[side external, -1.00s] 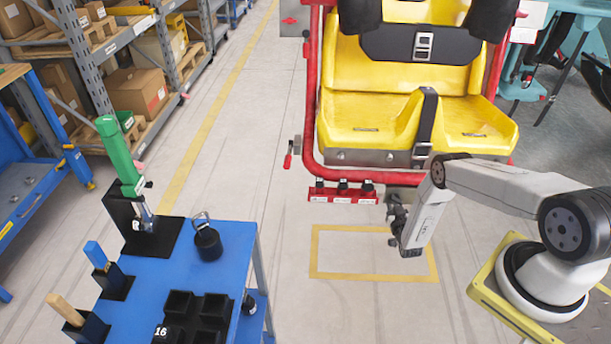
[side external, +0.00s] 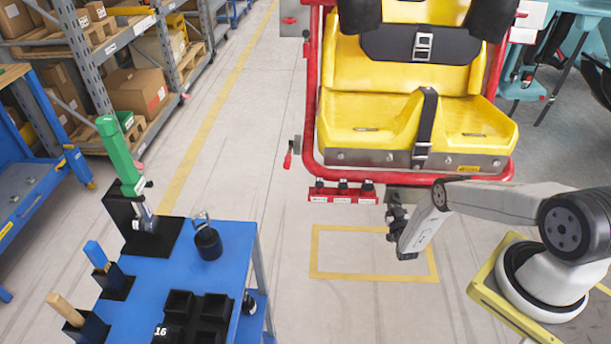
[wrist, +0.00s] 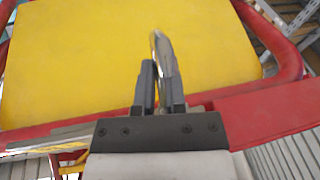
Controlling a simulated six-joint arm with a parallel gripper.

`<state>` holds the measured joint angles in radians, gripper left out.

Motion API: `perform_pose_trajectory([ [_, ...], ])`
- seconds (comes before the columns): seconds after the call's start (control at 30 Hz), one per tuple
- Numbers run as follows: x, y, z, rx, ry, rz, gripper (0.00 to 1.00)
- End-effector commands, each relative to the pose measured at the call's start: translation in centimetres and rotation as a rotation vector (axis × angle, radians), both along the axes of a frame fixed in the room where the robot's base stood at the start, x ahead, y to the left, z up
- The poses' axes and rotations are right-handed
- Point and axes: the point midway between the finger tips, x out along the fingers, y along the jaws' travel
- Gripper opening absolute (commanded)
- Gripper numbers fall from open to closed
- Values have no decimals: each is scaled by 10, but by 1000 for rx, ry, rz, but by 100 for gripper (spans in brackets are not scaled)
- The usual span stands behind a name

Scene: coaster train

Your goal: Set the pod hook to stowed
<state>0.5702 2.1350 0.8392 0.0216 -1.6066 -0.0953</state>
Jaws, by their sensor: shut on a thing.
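The pod is a yellow double seat (side external: 375,110) in a red tube frame (side external: 310,100), at the upper right in the side view. In the wrist view its yellow panel (wrist: 80,60) fills the background. My gripper (side external: 396,216) is below the pod's front edge, by a grey bracket under the red tube. In the wrist view my gripper (wrist: 157,85) is shut on a slim, shiny metal piece (wrist: 163,52), which appears to be the pod hook. Its tip sticks out past the fingers. The fingers hide its lower part, and I cannot read its setting.
A red strip with black knobs (side external: 342,196) hangs under the frame, left of my gripper. A red-handled lever (side external: 289,158) is at the frame's left. A blue table (side external: 165,268) with tools and a black weight (side external: 208,243) stands at left. Marked floor (side external: 345,262) below is clear.

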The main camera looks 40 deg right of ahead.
Motion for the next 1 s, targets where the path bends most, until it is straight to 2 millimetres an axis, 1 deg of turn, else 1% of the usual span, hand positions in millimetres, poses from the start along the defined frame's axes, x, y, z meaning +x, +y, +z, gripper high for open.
perform_pose_trajectory([
  [0.3, 3, -3, 1, -48, -46, 0, 0],
  [0.63, 3, -3, 2, -51, -49, 0, 0],
  [0.67, 3, -3, 2, -51, -49, 0, 24],
  [0.7, 3, -3, 2, -51, -49, 0, 36],
  [0.73, 3, -2, 2, -52, -49, 0, 46],
  [0.77, 3, -2, 2, -52, -49, 0, 50],
  [1.0, 2, -2, 2, -52, -50, -1, 50],
])
